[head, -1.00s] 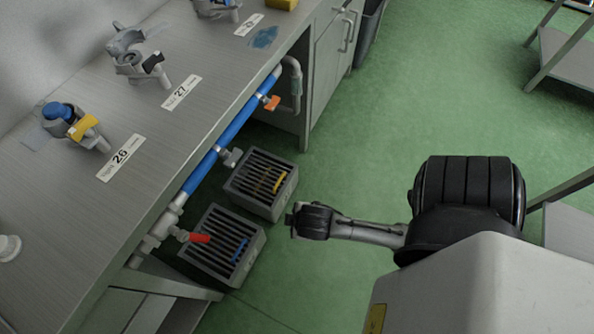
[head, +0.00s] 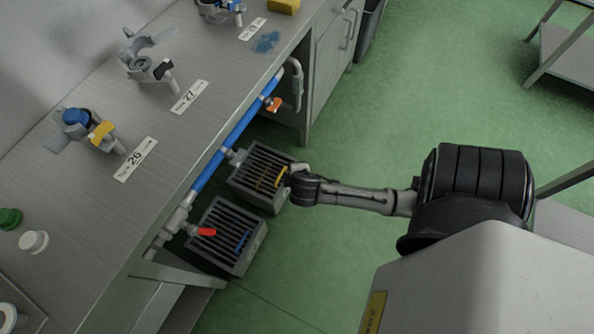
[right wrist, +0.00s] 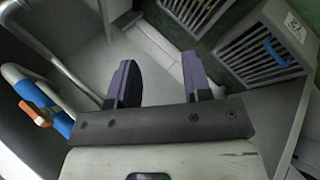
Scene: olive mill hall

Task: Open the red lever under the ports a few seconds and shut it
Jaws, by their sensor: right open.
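The red lever (head: 207,232) sits on a valve at the near end of the blue pipe (head: 208,170), under the bench's front edge and above the near slatted crate. It is not seen in the right wrist view. My right gripper (head: 293,180) is by the far slatted crate, to the right of and beyond the red lever, apart from it. In the right wrist view my right gripper (right wrist: 160,80) is open, with nothing between its fingers. My left gripper is not in view.
An orange lever (head: 272,103) sits farther along the pipe; it also shows in the right wrist view (right wrist: 36,114). Slatted crates (head: 222,262) stand below. Ports with clamps (head: 85,132) line the bench (head: 190,60). Green floor is open to the right.

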